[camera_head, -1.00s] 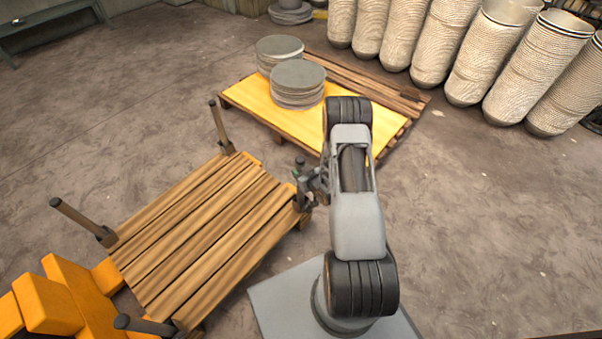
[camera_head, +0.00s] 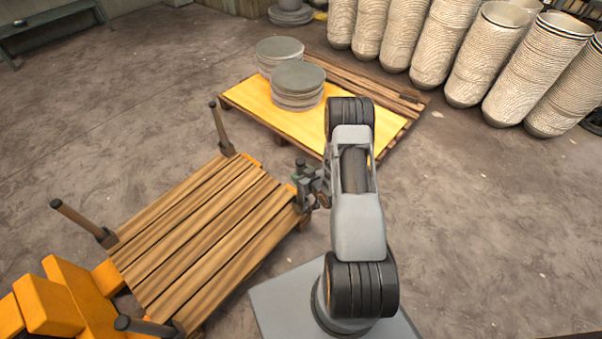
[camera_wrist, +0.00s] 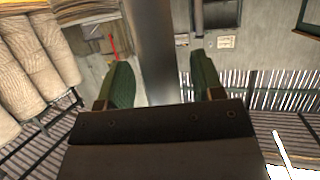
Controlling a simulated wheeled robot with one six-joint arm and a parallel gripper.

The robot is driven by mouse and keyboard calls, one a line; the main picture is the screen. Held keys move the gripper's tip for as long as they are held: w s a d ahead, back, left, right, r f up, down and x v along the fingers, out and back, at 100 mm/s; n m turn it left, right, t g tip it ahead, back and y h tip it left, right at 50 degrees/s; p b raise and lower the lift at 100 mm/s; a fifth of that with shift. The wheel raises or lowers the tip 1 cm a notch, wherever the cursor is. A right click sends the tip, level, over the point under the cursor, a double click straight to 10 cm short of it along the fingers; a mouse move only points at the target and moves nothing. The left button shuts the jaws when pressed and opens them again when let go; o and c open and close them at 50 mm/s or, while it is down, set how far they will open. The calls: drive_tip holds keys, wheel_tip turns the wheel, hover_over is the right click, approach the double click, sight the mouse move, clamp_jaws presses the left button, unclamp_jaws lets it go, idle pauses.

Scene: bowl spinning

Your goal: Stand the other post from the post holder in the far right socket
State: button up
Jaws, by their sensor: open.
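My gripper (camera_head: 302,184) is at the far right corner of the slatted wooden pallet (camera_head: 200,225). In the wrist view, a grey-brown post (camera_wrist: 151,30) stands between the two green fingers of my gripper (camera_wrist: 158,64), which are spread with a gap on each side of it. The post's foot and the far right socket are hidden by the gripper body, so I cannot tell how deep it sits. Other posts stand at the far left corner (camera_head: 219,128), the left corner (camera_head: 78,219) and the near corner (camera_head: 145,326). I cannot make out the post holder.
Behind stands another pallet with a yellow top (camera_head: 250,98) bearing stacks of grey discs (camera_head: 298,82). Tall bowl stacks (camera_head: 480,50) line the back right. The floor on the right is clear.

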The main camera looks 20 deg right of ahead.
drive_tip(key=p+v, duration=0.2)
drive_tip(key=v, duration=0.8)
drive_tip(key=w+r+g+h, duration=0.3)
drive_tip(key=r+g+h, duration=0.15)
drive_tip(key=r, duration=0.95)
drive_tip(key=s+a+r+m+g+y, duration=0.2)
drive_tip(key=s+a+r+g, duration=0.4)
drive_tip(key=s+a+r, duration=0.6)
wheel_tip(320, 180, up, 3)
drive_tip(key=s, duration=0.2)
drive_tip(key=shift+s+a, duration=0.15)
drive_tip(key=shift+s, duration=0.2)
